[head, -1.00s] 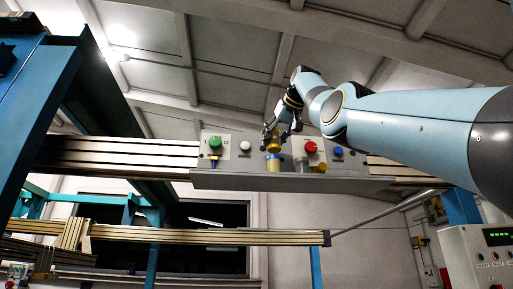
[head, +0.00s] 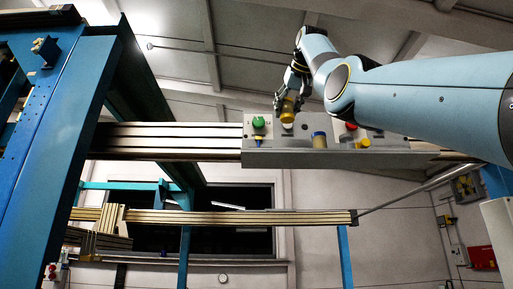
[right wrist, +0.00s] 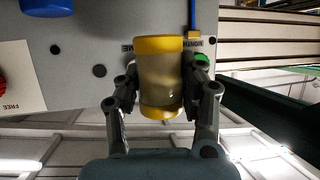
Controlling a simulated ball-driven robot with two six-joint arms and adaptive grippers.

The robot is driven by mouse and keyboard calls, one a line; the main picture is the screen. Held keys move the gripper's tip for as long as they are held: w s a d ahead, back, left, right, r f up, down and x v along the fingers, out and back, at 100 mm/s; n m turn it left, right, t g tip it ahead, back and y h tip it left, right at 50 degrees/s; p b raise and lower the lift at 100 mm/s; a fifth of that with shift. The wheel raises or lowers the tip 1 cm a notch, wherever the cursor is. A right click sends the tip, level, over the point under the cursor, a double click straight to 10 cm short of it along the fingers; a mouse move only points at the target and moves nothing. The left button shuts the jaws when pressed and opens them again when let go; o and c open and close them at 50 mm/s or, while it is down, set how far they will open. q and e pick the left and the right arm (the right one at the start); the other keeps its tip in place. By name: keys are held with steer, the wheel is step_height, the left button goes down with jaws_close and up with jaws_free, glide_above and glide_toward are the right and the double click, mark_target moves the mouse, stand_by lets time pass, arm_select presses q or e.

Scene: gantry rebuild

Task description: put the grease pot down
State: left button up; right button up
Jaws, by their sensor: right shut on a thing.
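The grease pot (head: 288,108) has a beige body with yellow bands at both ends. In the right wrist view the pot (right wrist: 160,80) sits between the two fingers of the gripper (right wrist: 160,95). A gap between the pot and the panel cannot be judged. My left gripper is not in view.
The panel has a green knob (head: 258,122) and a red knob (head: 351,126). A yellow item (head: 363,143) is near the red knob. The ledge (head: 280,156) has bare stretches.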

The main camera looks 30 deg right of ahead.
steer(key=w+a+f, duration=0.1)
steer(key=w+a, duration=0.1)
steer(key=w+a+f+p, duration=0.1)
steer(key=w+a+f, duration=0.1)
steer(key=w, duration=0.1)
steer(key=w+a+f, duration=0.2)
steer(key=w, duration=0.1)
steer(key=shift+p, duration=0.35)
steer(key=shift+s+d+f, duration=0.3)
steer(key=shift+d+f, duration=0.2)
steer(key=shift+f, duration=0.25)
step_height(320, 180, down, 2)
steer(key=shift+d, duration=0.1)
steer(key=shift+w+a+f, duration=0.2)
steer(key=shift+f, duration=0.15)
steer(key=shift+s+d, duration=0.1)
steer(key=shift+s, duration=0.15)
steer(key=shift+f+b, duration=0.35)
steer(key=o, duration=1.2)
steer(key=shift+w, duration=0.15)
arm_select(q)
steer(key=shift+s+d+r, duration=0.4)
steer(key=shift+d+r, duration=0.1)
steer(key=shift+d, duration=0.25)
arm_select(e)
steer(key=shift+o, duration=0.2)
steer(key=shift+r, duration=0.1)
